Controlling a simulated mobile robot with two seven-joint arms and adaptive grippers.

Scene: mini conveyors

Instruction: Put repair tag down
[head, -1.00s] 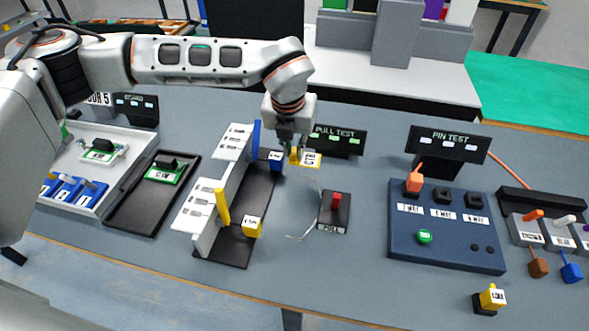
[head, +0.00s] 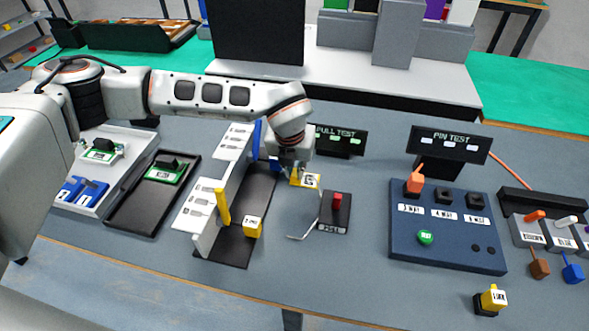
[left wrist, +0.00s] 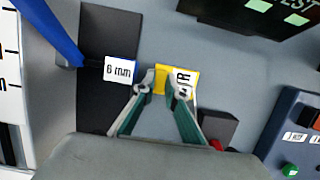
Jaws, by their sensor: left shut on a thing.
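The repair tag (head: 311,181) is yellow with a white label. In the left wrist view, the tag (left wrist: 161,77) shows between the fingertips, with part of its lettering covered by a finger. My left gripper (head: 296,172) is shut on it, low over the grey table between the black rack base and the pull tester. The fingertips also show in the left wrist view (left wrist: 162,90). I cannot tell whether the tag touches the table. My right gripper is not in view.
The black pull tester (head: 333,222) with a red knob and thin wire stands just right of the tag. The PULL TEST sign (head: 342,142) is behind. A black-based rack (head: 262,190) with a yellow block (head: 253,228) is left. The blue pin-test box (head: 450,250) is farther right.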

